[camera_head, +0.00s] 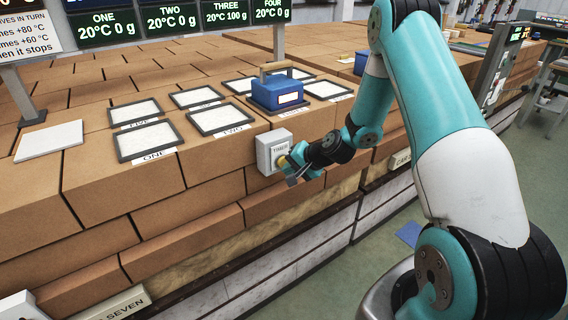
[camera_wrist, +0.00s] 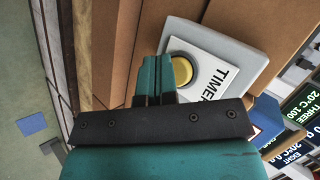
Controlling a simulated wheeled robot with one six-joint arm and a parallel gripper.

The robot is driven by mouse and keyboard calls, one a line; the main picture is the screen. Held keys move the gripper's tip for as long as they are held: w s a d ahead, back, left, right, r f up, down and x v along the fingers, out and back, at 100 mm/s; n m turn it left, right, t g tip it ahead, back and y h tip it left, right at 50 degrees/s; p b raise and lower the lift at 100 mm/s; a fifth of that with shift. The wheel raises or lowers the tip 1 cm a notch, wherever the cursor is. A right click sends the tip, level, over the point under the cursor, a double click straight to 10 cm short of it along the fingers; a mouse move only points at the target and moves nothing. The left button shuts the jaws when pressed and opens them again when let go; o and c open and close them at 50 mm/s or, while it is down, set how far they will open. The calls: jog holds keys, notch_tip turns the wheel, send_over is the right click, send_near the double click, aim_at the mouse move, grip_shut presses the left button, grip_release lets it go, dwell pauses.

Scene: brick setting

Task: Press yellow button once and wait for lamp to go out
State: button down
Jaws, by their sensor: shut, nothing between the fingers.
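The yellow button (camera_wrist: 181,71) sits on a grey-white box marked TIMER (camera_head: 273,150), fixed to the front face of the brick counter. My gripper (camera_head: 287,169) is shut and empty, with its fingertips right at the button. In the wrist view the shut fingers (camera_wrist: 158,74) are beside the button and overlap its edge; I cannot tell whether they touch it. No lamp can be clearly made out in either view.
A blue block with a wooden handle (camera_head: 277,94) stands on a pad behind the timer box. Several framed white pads (camera_head: 150,140) lie on the brick top (camera_head: 90,185). Display screens (camera_head: 170,16) hang above. Open green floor (camera_head: 395,215) lies at right.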

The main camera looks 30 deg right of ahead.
jog(key=shift+s, duration=0.4)
jog(key=shift+s+d+b, duration=0.1)
jog(key=shift+s+b, duration=0.4)
jog(key=shift+s, duration=2)
jog(key=s+a+r+n+g+y, duration=0.1)
jog(key=s+a+r+n+g, duration=0.1)
jog(key=s+a+r+n, duration=0.45)
jog(key=s+a+r+n+g+y, duration=0.1)
jog(key=a+r+n+g, duration=0.2)
jog(key=a+r, duration=0.6)
jog(key=s+a+r+n+g+h, duration=0.1)
jog(key=s+a+r+n+g, duration=0.1)
jog(key=s, duration=0.7)
jog(key=s+a+r+n+g+h, duration=0.1)
jog(key=s+a+r+n, duration=0.3)
jog(key=s, duration=0.5)
jog(key=shift+s+a+r+n+g, duration=0.15)
jog(key=shift+s+a+n+g, duration=0.2)
jog(key=shift+a+n, duration=0.75)
jog(key=shift+w, duration=0.15)
dwell(0.5)
